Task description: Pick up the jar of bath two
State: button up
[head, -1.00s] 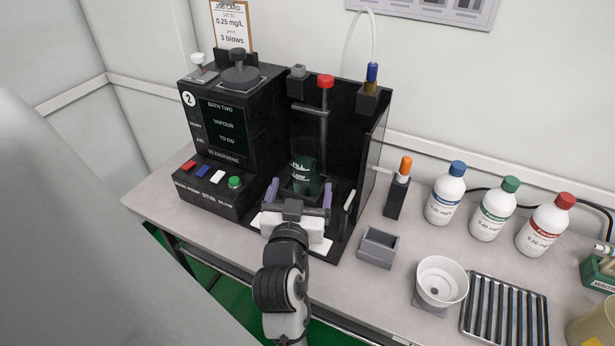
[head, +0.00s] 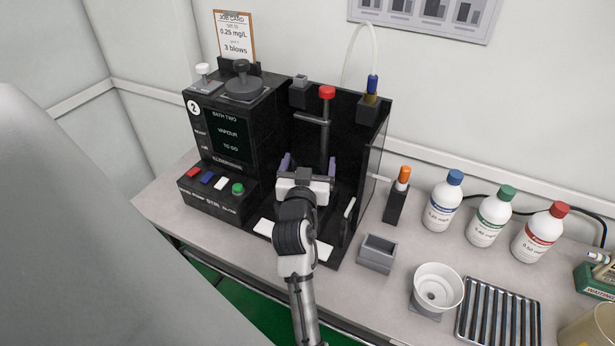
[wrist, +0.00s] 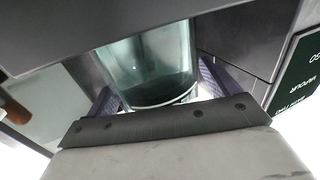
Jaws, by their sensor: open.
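The jar of bath two (wrist: 150,68) is clear glass with dark liquid in its lower part. In the wrist view it stands in the middle, with its rounded base edge toward my gripper. My gripper (head: 308,163) is open inside the bay of the black bath two unit (head: 200,150). Its two purple fingers (wrist: 160,88) show on either side of the jar in the wrist view, and I cannot tell whether they touch it. In the head view my gripper hides the jar.
A red-topped stirrer post (head: 326,93) rises behind my gripper. The bay's side wall (head: 372,150) stands close on the right. Right of the unit are a grey box (head: 377,253), an orange-capped stick in a holder (head: 396,205), a white funnel (head: 437,289) and several bottles (head: 488,216).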

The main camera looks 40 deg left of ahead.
jog(key=shift+c, duration=0.3)
jog(key=c, duration=1.2)
jog(key=shift+c, duration=0.9)
jog(key=shift+r, duration=0.1)
